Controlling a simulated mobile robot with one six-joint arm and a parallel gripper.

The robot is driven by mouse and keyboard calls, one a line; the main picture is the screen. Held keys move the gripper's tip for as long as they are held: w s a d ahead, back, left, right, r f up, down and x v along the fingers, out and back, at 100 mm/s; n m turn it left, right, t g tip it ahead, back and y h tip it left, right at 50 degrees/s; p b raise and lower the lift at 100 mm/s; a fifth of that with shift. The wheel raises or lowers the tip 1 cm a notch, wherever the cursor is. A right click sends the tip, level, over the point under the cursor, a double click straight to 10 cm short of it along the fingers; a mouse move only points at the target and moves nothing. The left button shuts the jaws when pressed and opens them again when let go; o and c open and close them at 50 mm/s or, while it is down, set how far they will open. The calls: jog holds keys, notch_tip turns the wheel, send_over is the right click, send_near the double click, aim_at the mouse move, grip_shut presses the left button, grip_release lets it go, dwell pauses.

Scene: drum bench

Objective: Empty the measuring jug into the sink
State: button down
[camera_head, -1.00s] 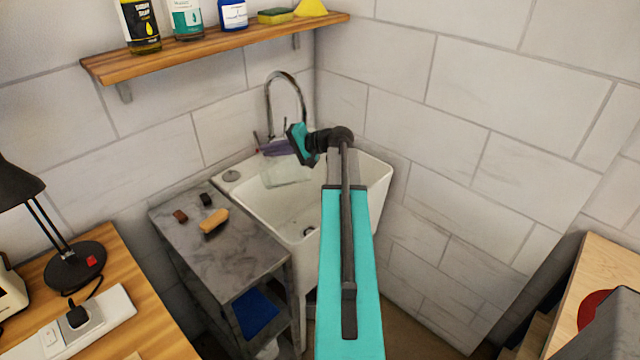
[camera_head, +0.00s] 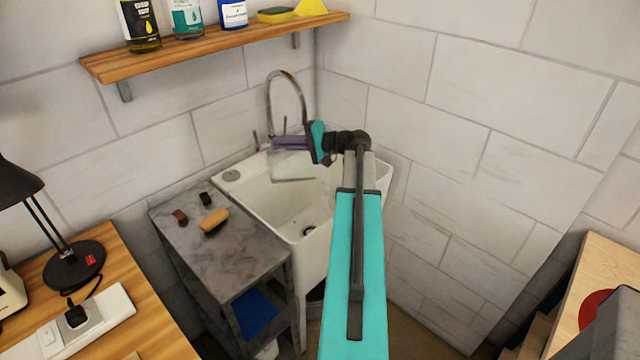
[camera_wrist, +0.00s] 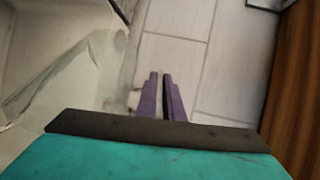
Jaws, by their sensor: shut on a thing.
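The measuring jug (camera_head: 292,168) is clear and hard to make out against the white sink. It hangs below my gripper, over the back left part of the sink (camera_head: 325,240). My gripper (camera_head: 288,142) has purple fingers, closed on the jug near its upper part. In the wrist view the fingers (camera_wrist: 162,88) are close together, with a pale bit of the jug between and beside them. The jug's clear wall (camera_wrist: 85,85) shows left of them. Its tilt and contents cannot be told.
A curved metal tap (camera_head: 287,76) stands behind the jug, close to my gripper. A grey side table (camera_head: 235,255) left of the sink holds a wooden brush (camera_head: 214,220) and two small dark items. A wooden shelf (camera_head: 215,48) with bottles and sponges hangs above. Tiled wall is at right.

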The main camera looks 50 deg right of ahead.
jog(key=shift+s+d+r+t+b, duration=0.6)
jog(key=shift+s+d+t+b, duration=0.1)
jog(key=shift+d+b, duration=0.05)
dwell(0.8)
jog(key=shift+s+d+r+m+t+y+b, duration=0.3)
jog(key=shift+s+d+m+y+b, duration=0.1)
jog(key=shift+s+d+b, duration=0.1)
jog(key=shift+s+d+r+t+b, duration=0.1)
jog(key=shift+s+d+t+b, duration=0.3)
jog(key=shift+s+d+b, duration=0.15)
jog(key=s+d+m+t+b, duration=0.4)
jog(key=s+d+t+b, duration=0.2)
jog(key=s+d+b, duration=0.1)
jog(key=w+a+n+g+p, duration=0.1)
jog(key=p, duration=0.1)
jog(key=w+a+r+n+g+y+p, duration=0.1)
jog(key=w+a+g+p, duration=0.1)
jog(key=shift+w+a+r, duration=0.1)
jog(key=shift+w+a, duration=0.2)
dwell(0.7)
